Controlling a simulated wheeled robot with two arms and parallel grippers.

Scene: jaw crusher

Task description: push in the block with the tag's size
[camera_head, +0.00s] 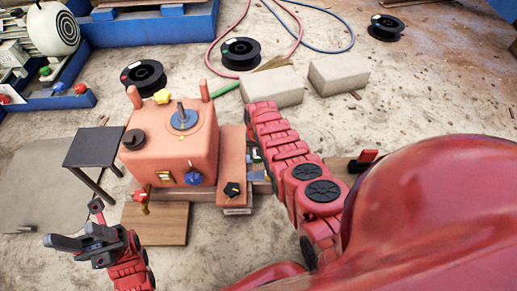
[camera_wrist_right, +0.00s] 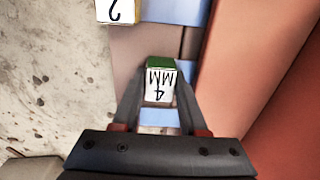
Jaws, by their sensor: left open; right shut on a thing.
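A block (camera_wrist_right: 160,85) with a green top and a white face reading "4 MM", upside down in the right wrist view, sits between the fingers of my right gripper (camera_wrist_right: 160,93), which is shut on it. A small pale label (camera_head: 237,211) on the crusher's side panel is too small to read. My left gripper (camera_head: 62,241) is open and empty at the lower left.
Blue and brown surfaces (camera_wrist_right: 160,116) lie under the blocks; a red wall (camera_wrist_right: 255,70) rises close right of the right gripper. A dark stand (camera_head: 93,147) and wooden board (camera_head: 157,223) are near the crusher. Two grey blocks (camera_head: 338,74) (camera_head: 271,88) lie behind.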

